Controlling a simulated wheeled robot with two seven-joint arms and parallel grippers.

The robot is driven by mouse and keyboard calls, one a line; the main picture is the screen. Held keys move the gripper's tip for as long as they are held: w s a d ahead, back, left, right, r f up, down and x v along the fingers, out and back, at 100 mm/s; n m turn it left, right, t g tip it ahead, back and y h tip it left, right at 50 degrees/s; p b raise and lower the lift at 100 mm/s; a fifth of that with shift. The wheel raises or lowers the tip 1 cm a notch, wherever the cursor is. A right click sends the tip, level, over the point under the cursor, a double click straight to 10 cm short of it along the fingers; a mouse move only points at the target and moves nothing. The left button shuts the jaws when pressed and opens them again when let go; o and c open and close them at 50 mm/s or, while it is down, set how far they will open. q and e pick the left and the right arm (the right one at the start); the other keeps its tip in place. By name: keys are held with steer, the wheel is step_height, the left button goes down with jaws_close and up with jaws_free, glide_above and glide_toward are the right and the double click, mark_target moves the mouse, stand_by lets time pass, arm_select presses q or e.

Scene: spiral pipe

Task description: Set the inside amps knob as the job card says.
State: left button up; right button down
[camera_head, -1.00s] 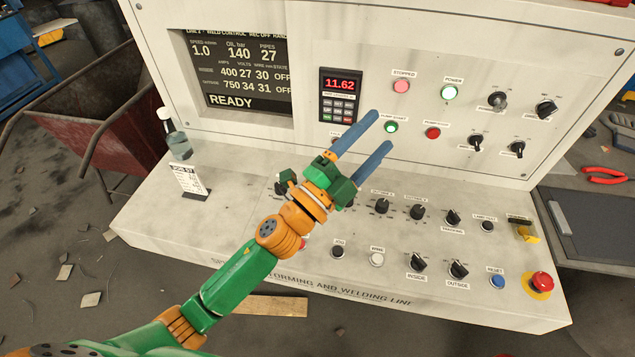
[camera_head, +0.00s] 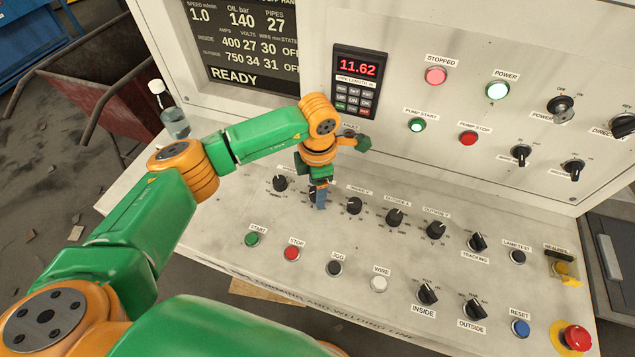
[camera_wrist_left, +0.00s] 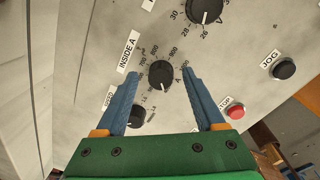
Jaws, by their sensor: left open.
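The inside amps knob (camera_wrist_left: 161,74) is black and labelled "INSIDE A" in the left wrist view. A numbered scale surrounds it. My left gripper (camera_wrist_left: 161,84) is open, with one blue finger on each side of this knob. I cannot tell whether the fingers touch it. In the head view my left gripper (camera_head: 319,198) points down at the sloped desk and mostly hides the knob. The display (camera_head: 240,45) reads inside 400 amps, 27 volts, state OFF. The job card is hidden in the head view now. My right gripper is not in view.
Neighbouring knobs stand close: the speed knob (camera_wrist_left: 136,116) and a larger-looking volts knob (camera_wrist_left: 205,8). The start button (camera_head: 252,240), stop button (camera_head: 291,254) and jog button (camera_head: 334,268) sit in front. A red emergency button (camera_head: 577,338) is at the right corner. A bottle (camera_head: 172,115) stands at left.

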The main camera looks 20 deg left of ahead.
arm_select(q)
steer(key=shift+f, duration=0.2)
steer(key=shift+s, duration=0.15)
steer(key=c, duration=0.4)
jaws_close()
